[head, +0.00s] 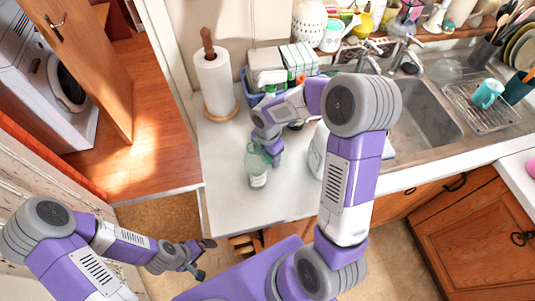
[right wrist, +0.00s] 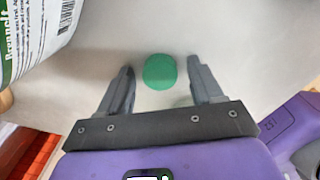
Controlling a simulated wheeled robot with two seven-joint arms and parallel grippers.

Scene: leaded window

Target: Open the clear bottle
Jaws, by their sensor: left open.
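The clear bottle (head: 257,172), see-through with a pale green tint, stands upright on the white counter near its front edge. A round green cap (right wrist: 160,71) shows from above in the right wrist view. My right gripper (head: 272,152) is at the bottle's top in the head view. In the right wrist view its two fingers (right wrist: 162,80) are apart, one on each side of the green cap, with a gap on both sides. My left gripper (head: 200,260) is open and empty, low in front of the counter and away from the bottle. The bottle's neck is partly hidden by my right gripper.
A paper towel roll (head: 214,82) on a wooden stand is behind the bottle to the left. A blue bin (head: 245,88) with packages stands at the back. A white container (head: 318,150) is right of the bottle, partly behind my arm. The sink (head: 425,112) lies further right.

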